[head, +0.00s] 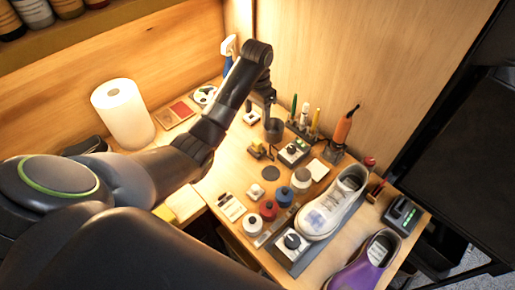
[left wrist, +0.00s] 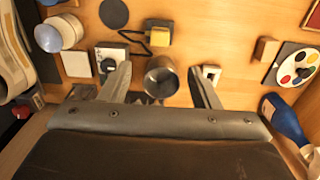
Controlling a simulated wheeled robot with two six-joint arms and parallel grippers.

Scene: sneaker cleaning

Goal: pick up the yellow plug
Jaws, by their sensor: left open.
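The yellow plug (head: 259,147) lies on the table near the middle of the head view, with a dark cable by it. In the left wrist view the yellow plug (left wrist: 159,36) is at the top middle, beyond the fingertips, with its black cable looping left. My left gripper (head: 267,100) is open and empty, above the back of the table. In the left wrist view the left gripper's fingers (left wrist: 158,75) are spread to either side of a dark metal cup (left wrist: 161,80), and the plug is apart from them. My right gripper is not in view.
A switch box (head: 293,153) stands right of the plug, and upright pens (head: 304,116) stand behind it. Several jars, a white sneaker (head: 330,212) and a purple shoe (head: 372,262) fill the front right. A paper towel roll (head: 123,113) and spray bottle (left wrist: 283,118) stand at the left and back.

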